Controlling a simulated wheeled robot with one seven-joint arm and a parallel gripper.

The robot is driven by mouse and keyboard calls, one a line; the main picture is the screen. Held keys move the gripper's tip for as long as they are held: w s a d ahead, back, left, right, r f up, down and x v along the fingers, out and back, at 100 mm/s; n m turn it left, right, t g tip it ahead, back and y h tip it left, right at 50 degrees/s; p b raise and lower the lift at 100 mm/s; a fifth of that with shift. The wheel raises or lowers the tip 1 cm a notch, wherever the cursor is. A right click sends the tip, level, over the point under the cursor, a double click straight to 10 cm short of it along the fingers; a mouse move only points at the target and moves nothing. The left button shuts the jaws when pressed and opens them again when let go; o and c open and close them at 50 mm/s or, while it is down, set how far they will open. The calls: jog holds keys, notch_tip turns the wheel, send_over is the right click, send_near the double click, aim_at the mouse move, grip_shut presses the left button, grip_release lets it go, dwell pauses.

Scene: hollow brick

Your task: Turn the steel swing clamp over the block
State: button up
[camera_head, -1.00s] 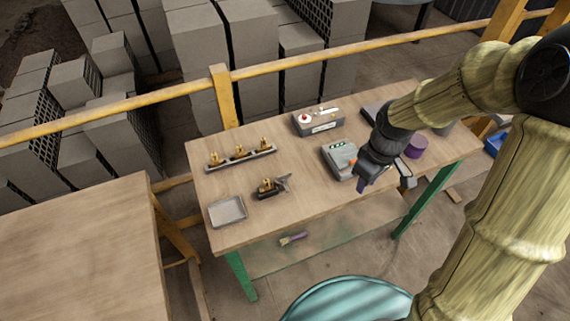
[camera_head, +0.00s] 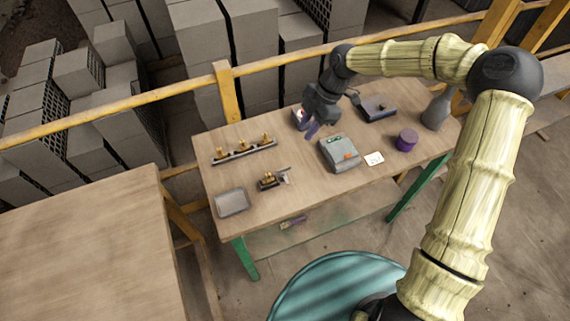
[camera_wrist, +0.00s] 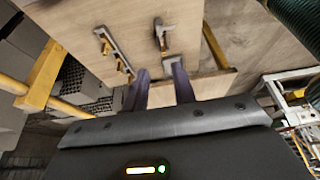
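The clamp fixture (camera_head: 268,181) sits near the left front of the workbench, a small dark base with brass parts on top. A grey steel arm (camera_head: 283,174) sticks out at its right side; whether it lies over a block is too small to tell. The fixture also shows in the wrist view (camera_wrist: 161,38), ahead of my fingers. My gripper (camera_head: 311,131) is above the back middle of the bench, behind and to the right of the fixture and apart from it. In the wrist view my two purple fingers (camera_wrist: 160,82) stand apart with nothing held between them.
A rail with three brass fittings (camera_head: 245,152) lies behind the fixture, and a grey tray (camera_head: 232,202) lies at its left. A yellow railing (camera_head: 180,93) runs behind.

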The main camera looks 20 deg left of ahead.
aim_at(285, 168)
jog(key=p+x, duration=0.5)
jog(key=x, duration=1.2)
jog(key=shift+f+p, duration=0.3)
jog(key=shift+p, duration=0.05)
grip_shut()
